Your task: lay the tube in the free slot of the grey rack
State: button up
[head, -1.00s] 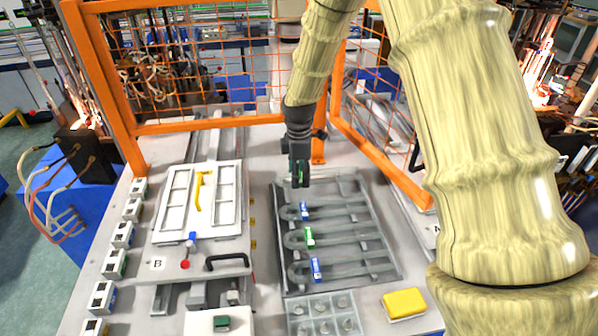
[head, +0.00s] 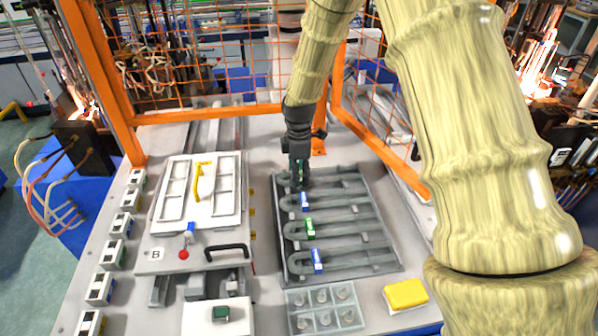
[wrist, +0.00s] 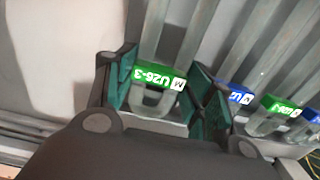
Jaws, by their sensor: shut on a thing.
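The held tube is a grey U-shaped tube with a green label reading U26-3 (wrist: 158,77). My gripper (wrist: 165,95) is shut on it near the bend, with dark green pads on both sides. In the head view, my gripper (head: 299,178) is at the far left of the grey rack (head: 388,235), at its farthest slot. The tube's legs (head: 337,172) run rightward along that slot, low in the rack; I cannot tell whether they touch its floor. Three other tubes, with blue (head: 305,202), green (head: 309,228) and blue (head: 317,260) labels, lie in the nearer slots.
A white panel with a yellow piece (head: 198,182) lies left of the rack, with a black handle (head: 227,251) nearer. A small compartment tray (head: 325,308) and a yellow block (head: 405,294) are in front. An orange mesh fence (head: 210,125) stands behind.

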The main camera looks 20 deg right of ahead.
jog(key=shift+f, duration=0.2)
dwell(0.5)
jog(key=o, duration=1.1)
jog(key=shift+r, duration=0.1)
notch_tip(320, 180, up, 12)
dwell(0.5)
